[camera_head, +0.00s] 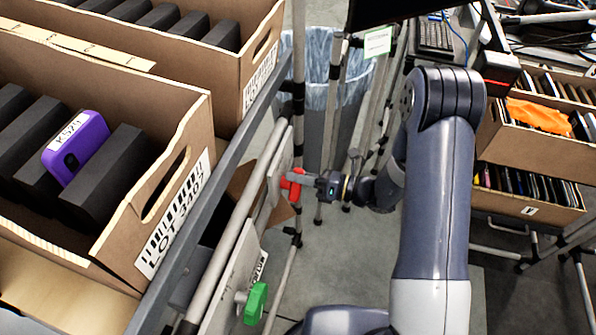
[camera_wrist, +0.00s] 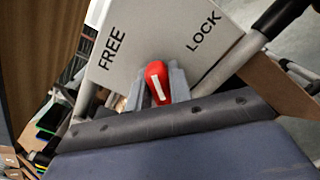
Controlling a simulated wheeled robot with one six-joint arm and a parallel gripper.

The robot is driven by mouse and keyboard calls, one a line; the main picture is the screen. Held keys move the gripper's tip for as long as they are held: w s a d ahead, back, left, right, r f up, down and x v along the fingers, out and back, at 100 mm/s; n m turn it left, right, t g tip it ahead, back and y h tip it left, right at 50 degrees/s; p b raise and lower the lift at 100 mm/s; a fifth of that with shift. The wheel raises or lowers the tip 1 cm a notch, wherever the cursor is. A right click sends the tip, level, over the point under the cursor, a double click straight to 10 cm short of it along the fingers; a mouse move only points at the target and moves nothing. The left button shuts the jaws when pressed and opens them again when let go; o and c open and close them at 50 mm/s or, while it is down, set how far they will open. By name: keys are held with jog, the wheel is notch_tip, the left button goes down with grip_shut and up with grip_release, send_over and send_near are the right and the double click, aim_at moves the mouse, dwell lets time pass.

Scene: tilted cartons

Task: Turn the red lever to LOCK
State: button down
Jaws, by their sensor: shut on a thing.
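The red lever (camera_head: 291,186) is on a pale plate at the side of the rack in the head view. In the wrist view the red lever (camera_wrist: 156,73) carries a white line, and its plate (camera_wrist: 155,35) reads FREE on the left and LOCK on the right. The lever stands between the two words, clearly turned to neither. My gripper (camera_head: 297,178) reaches in from the right and is shut on the lever. In the wrist view my gripper (camera_wrist: 160,84) has a grey finger on each side of it. The lever's pivot is hidden.
A green handle (camera_head: 256,303) sits on a lower plate of the same rack. Open cartons (camera_head: 190,130) with black items and one purple item stand tilted on the left. A lined bin (camera_head: 320,75) stands behind. More cartons (camera_head: 515,205) are on the right.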

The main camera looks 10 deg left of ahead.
jog(key=m+p, duration=0.1)
jog(key=m, duration=0.1)
jog(key=f+m+p, duration=0.1)
jog(key=m, duration=0.2)
jog(key=shift+w+m, duration=0.2)
jog(key=shift+m, duration=0.1)
jog(key=shift+w+f+m+p, duration=0.15)
jog(key=shift+m+p, duration=0.15)
jog(key=shift+m, duration=0.4)
jog(key=shift+s+f+m+p, duration=0.15)
jog(key=shift+m+p, duration=0.1)
jog(key=shift+m, duration=0.45)
jog(key=shift+w+f+m+p, duration=0.15)
jog(key=shift+m+p, duration=0.15)
jog(key=shift+m, duration=0.4)
jog(key=c, duration=1.3)
grip_release()
jog(key=shift+d, duration=0.1)
jog(key=d, duration=0.3)
jog(key=d+b, duration=0.1)
jog(key=d, duration=0.3)
jog(key=s+d, duration=0.1)
jog(key=d, duration=0.2)
jog(key=shift+d, duration=0.3)
jog(key=shift+a, duration=0.1)
